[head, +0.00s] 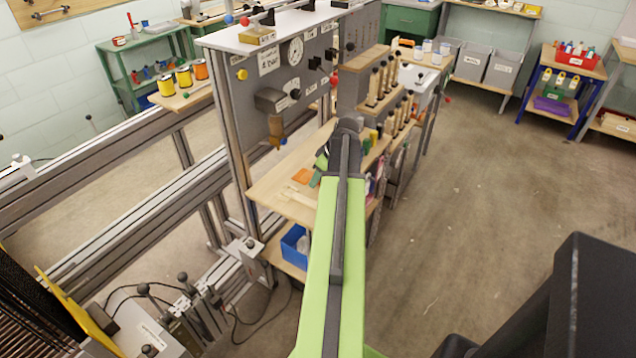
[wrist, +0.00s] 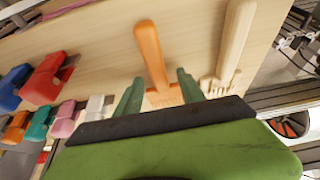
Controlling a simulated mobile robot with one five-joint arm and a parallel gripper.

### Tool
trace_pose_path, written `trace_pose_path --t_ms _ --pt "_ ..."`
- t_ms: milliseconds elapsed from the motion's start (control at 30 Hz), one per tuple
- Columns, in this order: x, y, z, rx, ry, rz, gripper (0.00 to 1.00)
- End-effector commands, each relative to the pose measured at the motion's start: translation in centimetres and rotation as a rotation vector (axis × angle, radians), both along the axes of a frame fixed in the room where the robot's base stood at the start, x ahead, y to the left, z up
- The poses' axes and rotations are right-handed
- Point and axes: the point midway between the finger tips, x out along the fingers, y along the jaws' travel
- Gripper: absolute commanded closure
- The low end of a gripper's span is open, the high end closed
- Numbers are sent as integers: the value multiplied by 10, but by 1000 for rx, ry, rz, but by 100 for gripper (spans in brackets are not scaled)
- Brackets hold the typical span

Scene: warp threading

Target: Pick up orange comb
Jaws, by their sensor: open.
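The orange comb (wrist: 151,52) lies on the wooden shelf in the wrist view, its handle pointing up the picture and its toothed end toward my gripper. My gripper (wrist: 158,84) is open, with one green finger on each side of the comb's toothed end. Nothing shows clamped between the fingers. In the head view a small orange patch, which looks like the comb (head: 302,176), lies on the wooden shelf just left of my gripper (head: 322,165). My arm hides part of the shelf there.
A pale wooden comb (wrist: 232,45) lies close to the right of the orange one. Several coloured clamp-like pieces, one red (wrist: 50,80), stand at the left. A grey panel (head: 285,80) rises behind the shelf (head: 268,186). A blue bin (head: 295,245) sits below.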

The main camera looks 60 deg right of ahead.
Motion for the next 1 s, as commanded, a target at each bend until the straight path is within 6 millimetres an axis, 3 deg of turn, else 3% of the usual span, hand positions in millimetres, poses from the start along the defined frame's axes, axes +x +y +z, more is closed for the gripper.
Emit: trace_pose_path --t_ms 333,700,1000 --pt "0 0 -3 0 0 0 54" --pt "0 0 -2 0 0 1 100" --pt "0 0 -2 0 0 1 100"
